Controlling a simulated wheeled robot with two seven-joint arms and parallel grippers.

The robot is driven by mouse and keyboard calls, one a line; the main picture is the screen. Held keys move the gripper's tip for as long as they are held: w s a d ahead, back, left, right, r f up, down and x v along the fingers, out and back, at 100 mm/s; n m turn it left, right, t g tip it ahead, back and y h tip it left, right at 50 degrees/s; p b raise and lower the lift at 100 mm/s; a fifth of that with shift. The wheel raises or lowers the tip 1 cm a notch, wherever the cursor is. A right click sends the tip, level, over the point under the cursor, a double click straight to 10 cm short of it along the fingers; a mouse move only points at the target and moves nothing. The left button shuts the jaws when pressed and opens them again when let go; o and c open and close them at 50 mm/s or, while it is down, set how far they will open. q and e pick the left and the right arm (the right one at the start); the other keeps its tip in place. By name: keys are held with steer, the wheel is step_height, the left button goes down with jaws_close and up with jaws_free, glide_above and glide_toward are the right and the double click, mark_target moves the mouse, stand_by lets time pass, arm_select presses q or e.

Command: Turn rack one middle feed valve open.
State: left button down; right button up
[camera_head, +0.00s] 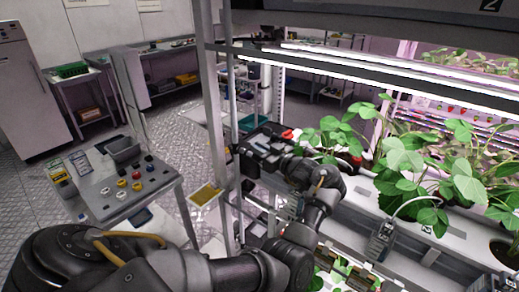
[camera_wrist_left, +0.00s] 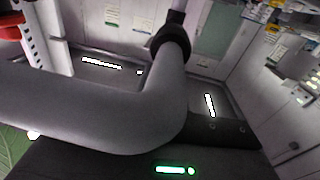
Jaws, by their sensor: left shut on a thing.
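My left gripper (camera_head: 262,148) is at the left end of the plant rack, beside its upright post. It is shut on a part there, most likely the feed valve's handle, but the jaws hide the grip. A small red part (camera_head: 288,134) shows right beside the gripper; I cannot tell if it belongs to the valve. In the left wrist view a thick grey bent pipe (camera_wrist_left: 165,110) with a black collar (camera_wrist_left: 171,40) fills the middle, close to the camera. A red piece (camera_wrist_left: 10,27) shows at its left edge. The fingertips are not clear there. My right gripper is not in view.
Leafy plants (camera_head: 405,165) grow from the white trough (camera_head: 345,208) right of the gripper. A metal upright (camera_head: 212,110) stands close on the left. Lit bars (camera_head: 390,85) run above the plants.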

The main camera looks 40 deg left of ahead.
arm_select(q)
steer(key=c, duration=1.4)
jaws_free()
steer(key=shift+a, duration=0.1)
steer(key=shift+c, duration=0.2)
